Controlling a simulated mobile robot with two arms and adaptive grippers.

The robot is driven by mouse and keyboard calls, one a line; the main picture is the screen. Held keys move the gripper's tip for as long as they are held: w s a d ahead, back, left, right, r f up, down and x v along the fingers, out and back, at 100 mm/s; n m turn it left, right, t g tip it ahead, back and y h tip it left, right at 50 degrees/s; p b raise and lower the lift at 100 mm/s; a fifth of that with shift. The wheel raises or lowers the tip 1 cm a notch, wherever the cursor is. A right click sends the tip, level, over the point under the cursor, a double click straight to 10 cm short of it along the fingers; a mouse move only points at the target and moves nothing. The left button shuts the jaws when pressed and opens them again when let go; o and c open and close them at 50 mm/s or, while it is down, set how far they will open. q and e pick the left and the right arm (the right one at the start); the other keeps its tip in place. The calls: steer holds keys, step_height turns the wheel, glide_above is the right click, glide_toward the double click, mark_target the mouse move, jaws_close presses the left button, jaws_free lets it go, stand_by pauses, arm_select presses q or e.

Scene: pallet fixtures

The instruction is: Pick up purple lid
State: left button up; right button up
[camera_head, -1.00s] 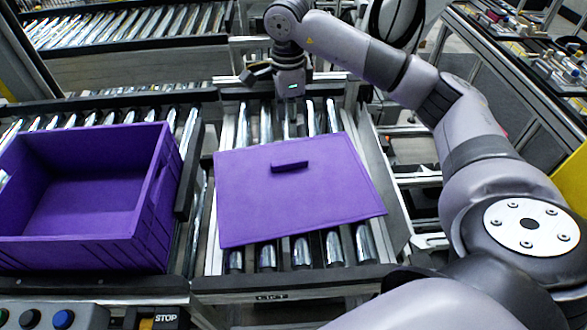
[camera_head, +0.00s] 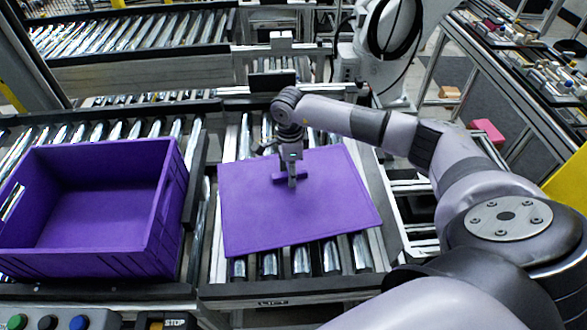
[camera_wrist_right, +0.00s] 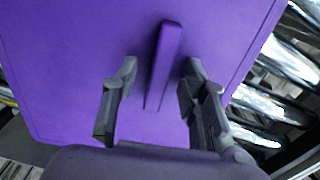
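The purple lid (camera_head: 325,214) lies flat on the rollers of the conveyor section in the middle of the head view. A raised purple handle bar (camera_head: 279,179) stands up from its top. My right gripper (camera_head: 291,182) is over the handle in the head view. In the right wrist view the gripper (camera_wrist_right: 160,72) is open, with one finger on each side of the handle (camera_wrist_right: 164,62) and gaps between. The lid (camera_wrist_right: 70,60) fills most of that view. My left gripper is not in view.
An open, empty purple crate (camera_head: 165,215) stands on the conveyor to the left of the lid. A dark rail (camera_head: 197,160) runs between them. A control panel with buttons (camera_head: 80,322) is at the bottom left. A white robot arm (camera_head: 395,50) stands behind.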

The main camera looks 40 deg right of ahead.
steer(key=shift+f, duration=0.1)
steer(key=shift+c, duration=0.2)
jaws_close()
stand_by(0.6)
